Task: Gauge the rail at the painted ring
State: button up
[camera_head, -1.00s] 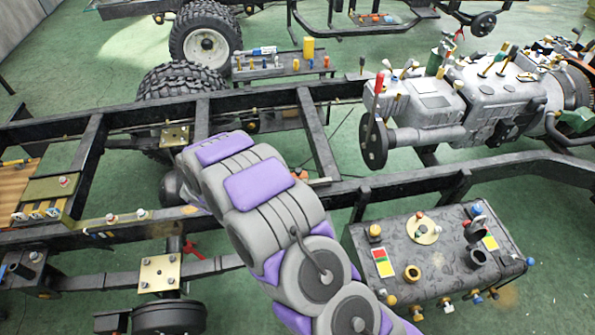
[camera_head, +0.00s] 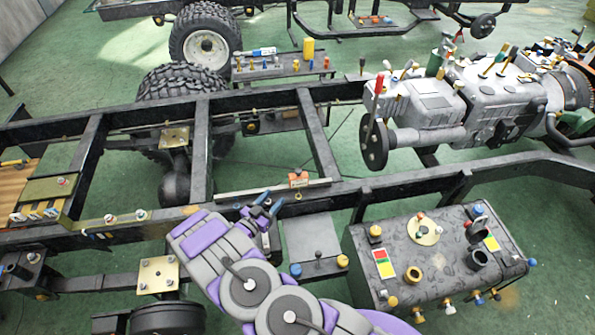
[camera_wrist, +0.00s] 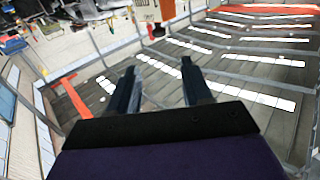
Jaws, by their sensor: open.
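The near dark chassis rail (camera_head: 395,184) runs across the head view. A tan patch (camera_head: 190,210) marks it left of my gripper; I cannot make out a clear painted ring. A long pale strip with an orange block (camera_head: 298,179) lies along the rail, just beyond my gripper. My gripper (camera_head: 262,206) is at the rail's near side, its blue fingers apart with nothing seen between them.
A grey engine (camera_head: 480,100) with a red-handled lever stands at right. A dark tank (camera_head: 400,235) with brass fittings stands at front right. A small grey box (camera_head: 316,250) sits beside my arm. A brass plate (camera_head: 158,273) is at left. Green floor shows between the rails.

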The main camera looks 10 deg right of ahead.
aim_at(296, 172)
jog(key=b+x, duration=0.1)
jog(key=x, duration=1.4)
jog(key=shift+w+d+b, duration=0.3)
jog(key=shift+b, duration=0.05)
grip_shut()
